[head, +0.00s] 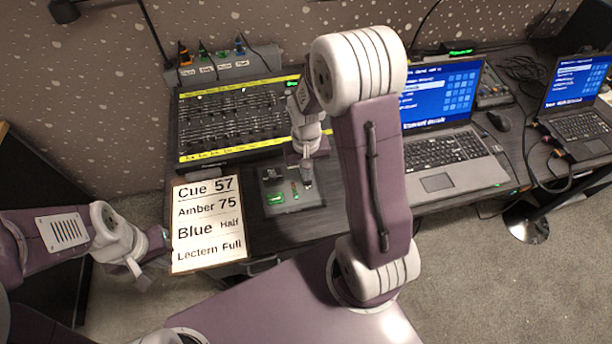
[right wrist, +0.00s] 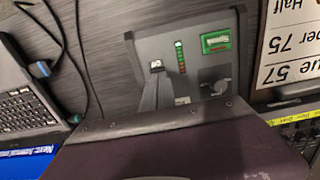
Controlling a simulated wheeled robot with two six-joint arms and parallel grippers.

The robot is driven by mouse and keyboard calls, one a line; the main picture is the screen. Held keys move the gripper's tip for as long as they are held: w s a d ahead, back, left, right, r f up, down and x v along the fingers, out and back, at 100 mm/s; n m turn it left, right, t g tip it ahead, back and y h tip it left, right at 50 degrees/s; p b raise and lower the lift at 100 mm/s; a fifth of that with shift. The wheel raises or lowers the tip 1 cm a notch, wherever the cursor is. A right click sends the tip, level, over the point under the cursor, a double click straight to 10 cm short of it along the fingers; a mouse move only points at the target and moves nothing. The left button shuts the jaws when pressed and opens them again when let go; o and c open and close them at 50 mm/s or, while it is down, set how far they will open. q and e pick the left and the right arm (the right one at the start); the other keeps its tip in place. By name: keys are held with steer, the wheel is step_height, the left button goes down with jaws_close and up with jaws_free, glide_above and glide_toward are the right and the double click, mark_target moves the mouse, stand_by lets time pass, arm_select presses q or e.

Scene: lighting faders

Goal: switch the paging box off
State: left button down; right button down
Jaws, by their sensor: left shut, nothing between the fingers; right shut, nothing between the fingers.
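A small grey box (head: 283,207) stands at the front of the desk, between the white cue card and the laptop; I take it for the paging box, though no name on it is readable. It bears a lit green switch (head: 275,198) and a narrow light column (head: 295,190). In the right wrist view the box (right wrist: 200,68) shows the lit green switch (right wrist: 216,42) and the light column (right wrist: 180,57). My right gripper (head: 308,184) is shut and empty over the box's right part; contact cannot be told. My left gripper (head: 140,272) is shut and empty, left of the card.
A fader console (head: 235,118) stands behind the box. The cue card (head: 208,222) lies to its left, and a laptop (head: 440,150) stands to its right. A second laptop (head: 580,120), a mouse (head: 499,121) and loose cables are further right. My right arm hides some desk.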

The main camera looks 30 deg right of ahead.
steer(key=shift+f, duration=0.6)
